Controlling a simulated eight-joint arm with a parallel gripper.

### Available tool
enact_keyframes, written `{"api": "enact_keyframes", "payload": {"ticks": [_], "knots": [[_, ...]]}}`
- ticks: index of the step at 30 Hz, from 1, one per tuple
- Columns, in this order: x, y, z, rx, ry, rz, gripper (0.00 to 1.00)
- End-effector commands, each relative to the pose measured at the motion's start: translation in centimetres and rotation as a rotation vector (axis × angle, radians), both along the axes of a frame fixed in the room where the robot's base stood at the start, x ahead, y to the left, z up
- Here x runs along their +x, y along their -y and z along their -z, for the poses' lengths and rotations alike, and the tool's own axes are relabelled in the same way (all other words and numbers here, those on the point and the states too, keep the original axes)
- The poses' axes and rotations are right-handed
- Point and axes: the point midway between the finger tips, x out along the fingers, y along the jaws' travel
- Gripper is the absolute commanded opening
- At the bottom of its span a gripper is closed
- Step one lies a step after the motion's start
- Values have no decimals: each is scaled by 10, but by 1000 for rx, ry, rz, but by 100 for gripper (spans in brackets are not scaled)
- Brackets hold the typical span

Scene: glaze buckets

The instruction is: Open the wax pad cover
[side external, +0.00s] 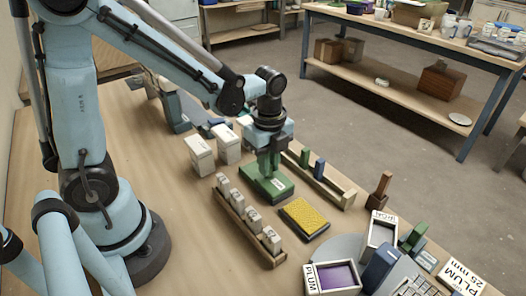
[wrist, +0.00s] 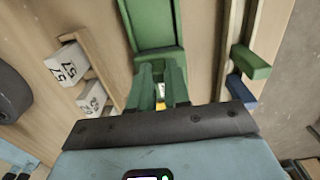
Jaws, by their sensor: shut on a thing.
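The wax pad (side external: 303,213) is a yellow slab in a dark green base on the table, and its yellow top is uncovered in the side view. The green cover (side external: 256,187), a flat piece with a small white label, is just behind and left of the pad, apart from it. My gripper (side external: 268,163) points down over the cover and is shut on its upright green part. In the wrist view the gripper (wrist: 160,85) is closed in at the near end of the green cover (wrist: 155,25). I cannot tell whether the cover touches the table.
A wooden rack (side external: 232,215) of several white blocks stands left of the pad. A wooden rail (side external: 331,188) with green and blue pieces runs on the right. Two white boxes (side external: 200,156) stand behind left. Trays, including one marked PLUM (side external: 332,278), crowd the front right.

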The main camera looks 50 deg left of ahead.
Motion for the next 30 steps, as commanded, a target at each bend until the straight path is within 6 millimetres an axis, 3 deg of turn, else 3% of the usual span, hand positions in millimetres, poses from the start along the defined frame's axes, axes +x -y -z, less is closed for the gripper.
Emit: {"api": "enact_keyframes", "payload": {"ticks": [30], "knots": [[0,-61,0,0,0,-3,0]]}}
